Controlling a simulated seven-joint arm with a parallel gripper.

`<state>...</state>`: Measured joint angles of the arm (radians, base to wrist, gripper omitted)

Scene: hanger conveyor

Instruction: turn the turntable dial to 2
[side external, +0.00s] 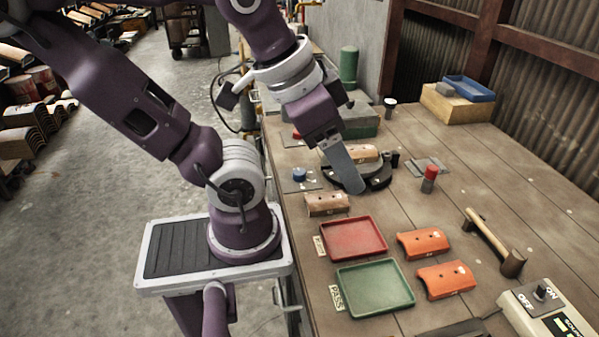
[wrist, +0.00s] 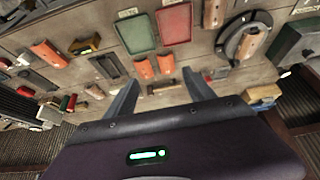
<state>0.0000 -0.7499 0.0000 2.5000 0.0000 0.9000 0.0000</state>
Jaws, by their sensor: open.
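The turntable (side external: 378,181) is a dark round base with a brown curved tile (side external: 350,153) on it, on the wooden bench. In the wrist view the turntable (wrist: 229,48) shows at the upper right as a dark ring around an orange-brown tile (wrist: 249,43). No dial numbers are readable. My gripper (side external: 352,188) hangs in front of the turntable in the side view and hides part of it. In the wrist view my gripper (wrist: 160,80) has its two fingers wide apart with nothing held between them. I cannot tell whether a finger touches the turntable.
A blue knob (side external: 299,174) on a plate is left of the turntable. A red-topped cylinder (side external: 430,172) stands to its right. Nearer are a red tray (side external: 353,239), a green tray (side external: 375,288), orange tiles (side external: 424,243) and a hammer (side external: 490,240). The bench's right side has free room.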

